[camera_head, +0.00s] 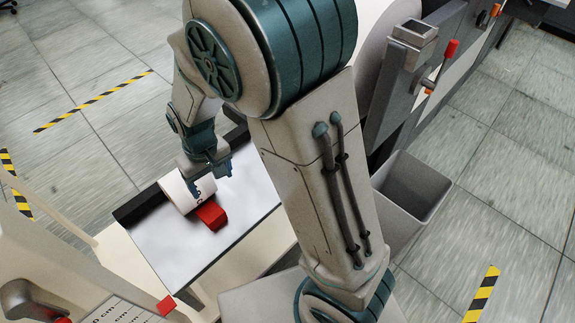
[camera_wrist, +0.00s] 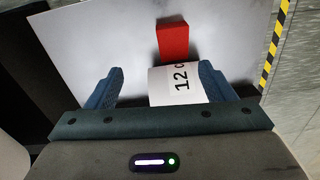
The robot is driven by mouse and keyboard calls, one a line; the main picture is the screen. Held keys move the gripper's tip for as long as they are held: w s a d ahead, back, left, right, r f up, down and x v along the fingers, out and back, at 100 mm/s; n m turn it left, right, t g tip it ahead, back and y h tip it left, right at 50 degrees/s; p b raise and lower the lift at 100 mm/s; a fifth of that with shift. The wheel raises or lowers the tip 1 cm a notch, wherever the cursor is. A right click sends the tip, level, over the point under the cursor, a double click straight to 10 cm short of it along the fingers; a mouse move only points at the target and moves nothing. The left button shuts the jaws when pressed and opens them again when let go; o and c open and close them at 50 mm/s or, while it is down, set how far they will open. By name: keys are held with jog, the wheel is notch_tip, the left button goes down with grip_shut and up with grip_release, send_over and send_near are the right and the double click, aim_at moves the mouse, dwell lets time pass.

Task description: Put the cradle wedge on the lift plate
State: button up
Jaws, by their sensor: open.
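The red wedge (camera_head: 211,214) lies on a smooth grey plate (camera_head: 178,252), which I take to be the lift plate. In the wrist view the wedge (camera_wrist: 172,41) is ahead of the fingers, against or very near a white roll (camera_wrist: 172,87) printed "12 c". In the head view the roll (camera_head: 174,193) lies on the plate beside the wedge. My gripper (camera_head: 206,172) is over the roll. In the wrist view my gripper (camera_wrist: 160,70) is open, its right finger close to the roll's right side. I cannot tell whether they touch. The wedge is outside the fingers.
A black bar (camera_head: 136,206) runs along the plate's far-left edge. A grey bin (camera_head: 410,190) stands right of my arm, below a machine with red and orange levers (camera_head: 447,52). A cream panel with a printed scale (camera_head: 115,312) is at lower left. Open tiled floor lies beyond.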

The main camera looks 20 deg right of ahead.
jog(key=s+d+r+m, duration=0.2)
jog(key=s+d+r, duration=0.3)
jog(key=d, duration=0.3)
jog(key=s+d+r+m+t, duration=0.1)
jog(key=s+d+r+m, duration=0.1)
jog(key=s+d+r, duration=0.4)
jog(key=d, duration=0.3)
jog(key=shift+s+r, duration=0.2)
jog(key=shift+s, duration=0.1)
jog(key=shift+a, duration=0.1)
